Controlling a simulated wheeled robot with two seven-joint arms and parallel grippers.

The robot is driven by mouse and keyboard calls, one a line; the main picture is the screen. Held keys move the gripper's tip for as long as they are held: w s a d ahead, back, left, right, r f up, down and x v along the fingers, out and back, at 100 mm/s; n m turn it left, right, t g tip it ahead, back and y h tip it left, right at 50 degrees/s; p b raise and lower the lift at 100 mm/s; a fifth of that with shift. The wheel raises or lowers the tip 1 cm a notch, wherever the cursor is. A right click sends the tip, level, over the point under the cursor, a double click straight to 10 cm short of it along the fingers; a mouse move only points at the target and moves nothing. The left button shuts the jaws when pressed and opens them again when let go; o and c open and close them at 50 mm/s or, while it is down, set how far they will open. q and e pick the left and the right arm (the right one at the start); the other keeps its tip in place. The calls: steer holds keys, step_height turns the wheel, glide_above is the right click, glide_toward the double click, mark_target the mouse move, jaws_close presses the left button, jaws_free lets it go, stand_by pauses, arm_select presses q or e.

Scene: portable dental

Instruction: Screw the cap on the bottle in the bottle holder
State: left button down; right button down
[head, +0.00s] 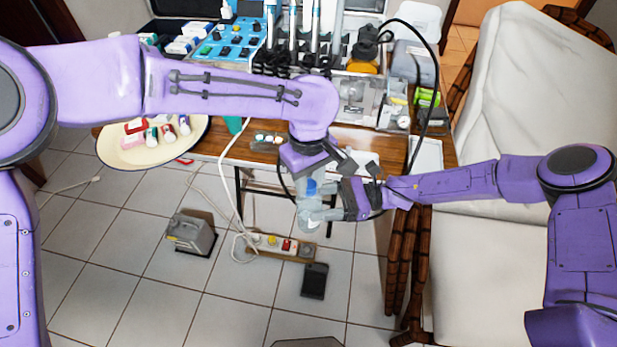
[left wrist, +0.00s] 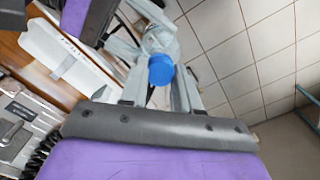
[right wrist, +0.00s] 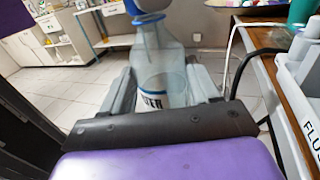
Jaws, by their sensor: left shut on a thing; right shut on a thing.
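A clear bottle (head: 309,212) is held in the air in front of the table, not in a holder. My right gripper (right wrist: 160,95) is shut around its body, and part of a printed label shows in the right wrist view. A blue cap (head: 311,187) is at the bottle's mouth, and it also shows in the left wrist view (left wrist: 161,70). My left gripper (left wrist: 155,90) is shut on the cap from above. In the right wrist view the cap is directly over the neck; I cannot tell whether it is threaded on. I cannot identify the bottle holder for certain.
A grey-white container with printed letters (right wrist: 308,125) stands on the wooden table (head: 385,142) close to the right gripper. A round cream tray (head: 110,155) holds several small items. A white chair (head: 530,110) stands on the right. A power strip (head: 285,247) lies on the floor.

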arm_select(q)
steer(key=m, duration=0.5)
steer(key=shift+m, duration=0.3)
steer(key=m, duration=1.5)
steer(key=shift+m, duration=0.4)
steer(key=m, duration=0.3)
steer(key=shift+m, duration=0.3)
steer(key=m, duration=1)
steer(key=shift+w, duration=0.1)
steer(key=m, duration=0.5)
steer(key=c, duration=0.8)
jaws_free()
